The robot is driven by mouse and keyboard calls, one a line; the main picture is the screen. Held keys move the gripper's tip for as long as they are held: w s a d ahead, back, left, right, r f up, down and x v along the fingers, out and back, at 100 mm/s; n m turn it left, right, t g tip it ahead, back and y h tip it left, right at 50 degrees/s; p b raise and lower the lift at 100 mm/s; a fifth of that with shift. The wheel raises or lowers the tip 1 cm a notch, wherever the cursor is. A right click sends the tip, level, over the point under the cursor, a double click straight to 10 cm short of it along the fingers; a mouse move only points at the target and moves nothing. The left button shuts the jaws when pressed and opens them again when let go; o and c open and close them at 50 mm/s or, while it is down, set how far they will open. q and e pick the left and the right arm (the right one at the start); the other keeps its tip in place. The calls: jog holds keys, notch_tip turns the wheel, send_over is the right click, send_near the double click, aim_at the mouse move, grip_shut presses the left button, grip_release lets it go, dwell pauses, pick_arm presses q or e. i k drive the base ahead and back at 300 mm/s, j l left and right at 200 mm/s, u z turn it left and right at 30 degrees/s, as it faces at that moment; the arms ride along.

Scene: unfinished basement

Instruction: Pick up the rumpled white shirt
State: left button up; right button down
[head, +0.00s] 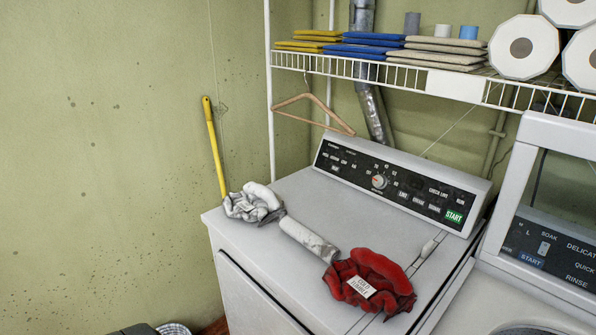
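A rumpled white cloth (253,203), which looks like the white shirt, lies bunched at the left end of the white machine's top (285,195). Grey shading marks its folds. A pale grey-white roll-like piece (308,238) lies between it and a rumpled red cloth (367,282). I cannot tell whether this piece is part of the shirt or separate. The red cloth carries a white tag (360,287). Neither of my grippers is in view.
A wooden hanger (308,108) hangs under the wire shelf (390,75), which holds folded cloths (365,47) and white rolls (524,47). A yellow handle (214,150) leans at the wall behind the machine. A second machine (540,215) stands at right.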

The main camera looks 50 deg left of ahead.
aim_at(257, 202)
jog(key=u, duration=1.75)
jog(key=i+j+u, duration=0.15)
jog(key=i+j, duration=0.4)
jog(key=i, duration=0.2)
